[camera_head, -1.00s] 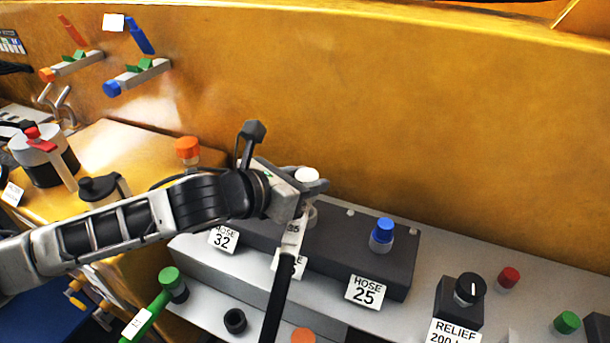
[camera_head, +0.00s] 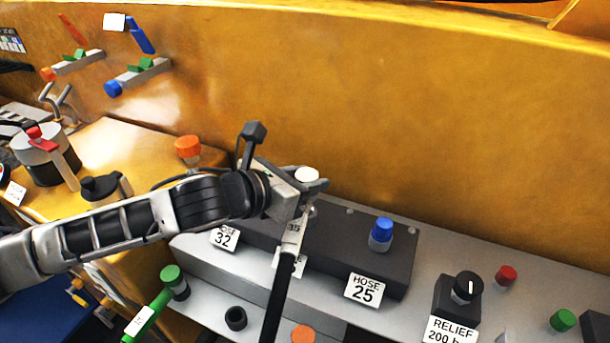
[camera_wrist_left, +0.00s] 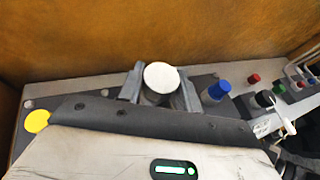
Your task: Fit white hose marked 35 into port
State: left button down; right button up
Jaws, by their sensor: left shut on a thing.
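The white hose has a round white top (camera_head: 307,174) and a pale tag (camera_head: 291,237), whose number is hard to read now. Its black length hangs down across the front of the dark port block (camera_head: 345,240). My left gripper (camera_head: 312,186) is shut on the white hose, above the middle of the block. In the left wrist view the white top (camera_wrist_left: 161,77) sits between the two grey fingers (camera_wrist_left: 160,90). The port under the hose is hidden, and I cannot tell whether the hose is seated. The label below it is mostly covered. My right gripper is not in view.
A blue-topped fitting (camera_head: 381,234) stands on the block beside the HOSE 25 label (camera_head: 363,291). The HOSE 32 label (camera_head: 224,238) is at the left. A relief knob (camera_head: 467,287) stands further right. A yellow wall (camera_head: 400,110) rises behind.

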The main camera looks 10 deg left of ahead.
pick_arm(q)
jog(key=shift+f+b, duration=0.8)
jog(key=shift+f, duration=0.9)
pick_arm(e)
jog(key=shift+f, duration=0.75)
pick_arm(q)
jog(key=c, duration=0.9)
grip_release()
jog(key=shift+f, duration=0.1)
